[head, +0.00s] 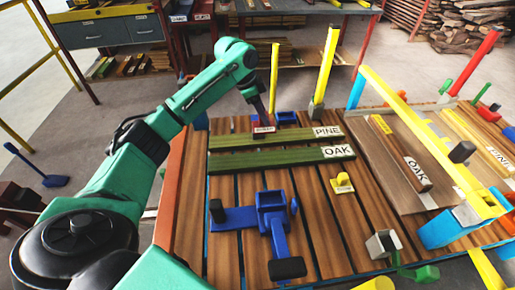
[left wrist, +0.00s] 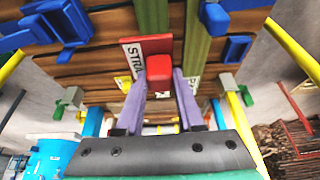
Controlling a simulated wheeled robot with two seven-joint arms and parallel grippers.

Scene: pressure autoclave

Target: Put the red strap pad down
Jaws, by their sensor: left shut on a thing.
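The red strap pad (head: 264,129), with a white label, is at the far edge of the green PINE board (head: 232,138) in the head view. It also shows in the left wrist view as a red block (left wrist: 158,68) on a red plate, with part of the label readable. My left gripper (head: 264,119) reaches down over the pad, and its two purple fingers (left wrist: 159,92) are shut on the red block. Whether the pad's underside touches the board cannot be told. My right gripper is not in view.
A green OAK board (head: 240,162) lies nearer on the slatted table. A blue clamp (head: 272,212) and a small yellow block (head: 342,183) are in front. Yellow posts (head: 325,70) rise behind. A brown OAK piece (head: 400,155) lies on a panel at right.

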